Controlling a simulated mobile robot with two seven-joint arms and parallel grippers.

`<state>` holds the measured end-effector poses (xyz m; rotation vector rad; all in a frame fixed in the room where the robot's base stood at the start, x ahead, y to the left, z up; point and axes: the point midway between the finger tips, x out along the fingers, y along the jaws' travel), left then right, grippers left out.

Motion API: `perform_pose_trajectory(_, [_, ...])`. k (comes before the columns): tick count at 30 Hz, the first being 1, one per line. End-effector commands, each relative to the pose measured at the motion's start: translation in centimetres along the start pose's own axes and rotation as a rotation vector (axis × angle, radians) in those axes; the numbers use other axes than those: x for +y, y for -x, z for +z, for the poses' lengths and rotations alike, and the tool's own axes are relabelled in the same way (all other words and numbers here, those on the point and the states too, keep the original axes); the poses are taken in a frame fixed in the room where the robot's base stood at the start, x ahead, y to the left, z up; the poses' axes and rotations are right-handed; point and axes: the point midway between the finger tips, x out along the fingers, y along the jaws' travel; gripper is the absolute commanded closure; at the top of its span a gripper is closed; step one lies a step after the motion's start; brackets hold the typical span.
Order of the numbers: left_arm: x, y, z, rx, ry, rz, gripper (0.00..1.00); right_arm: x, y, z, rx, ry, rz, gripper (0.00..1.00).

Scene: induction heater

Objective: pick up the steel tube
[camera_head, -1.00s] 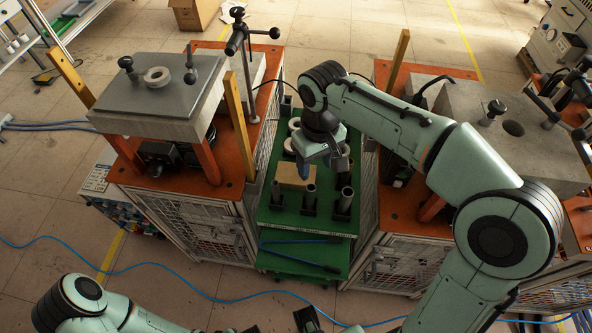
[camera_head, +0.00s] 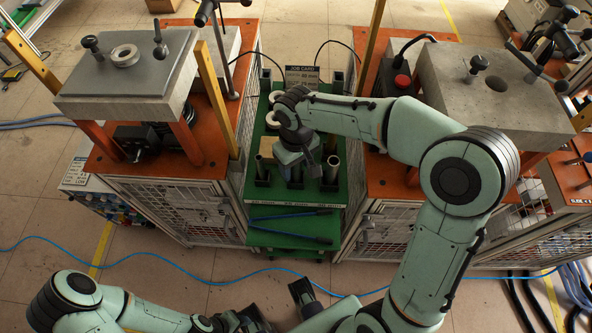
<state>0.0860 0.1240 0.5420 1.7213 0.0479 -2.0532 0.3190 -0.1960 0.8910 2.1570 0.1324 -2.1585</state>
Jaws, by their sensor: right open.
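Steel tubes stand upright in black holders along the front of the green cart (camera_head: 290,241). One steel tube (camera_head: 260,167) is at the left and another (camera_head: 331,169) is at the right. A third spot between them is mostly hidden by my right gripper (camera_head: 295,170). My right gripper is open and points down over this middle spot. Its fingertips are partly hidden, and I cannot tell whether they touch a tube.
Pale rings (camera_head: 273,118) and a tan block (camera_head: 283,146) sit behind the tubes. Blue-handled tongs (camera_head: 290,232) lie on the cart's lower front shelf. Heater stations with a left slab (camera_head: 125,85) and a right slab (camera_head: 455,100) flank the cart. A blue cable (camera_head: 150,268) crosses the floor.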

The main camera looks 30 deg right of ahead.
Motion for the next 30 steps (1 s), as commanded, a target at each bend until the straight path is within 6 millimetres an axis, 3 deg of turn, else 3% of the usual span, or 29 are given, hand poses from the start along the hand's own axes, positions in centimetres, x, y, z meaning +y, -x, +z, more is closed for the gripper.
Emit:
perform_pose_trajectory(3, [-0.1,-0.1,0.0,0.0,0.0,0.0,0.57,0.0,-1.0,0.1,-0.001,0.0,0.0,0.44])
perform_pose_trajectory(10, [0.0,-0.1,0.0,0.0,0.0,0.0,0.57,0.0,-1.0,0.0,0.001,-0.001,0.0,0.44])
perform_pose_trajectory(15, [-0.1,-0.1,0.0,0.0,0.0,0.0,0.57,0.0,-1.0,0.0,0.001,0.0,0.0,1.0])
perform_pose_trajectory(25, [0.0,-0.1,0.0,0.0,0.0,0.0,0.57,0.0,-0.8,0.0,0.002,-0.001,0.0,1.0])
perform_pose_trajectory(30, [0.0,0.1,0.0,0.0,0.0,0.0,0.57,0.0,0.3,-0.1,0.006,-0.001,0.0,1.0])
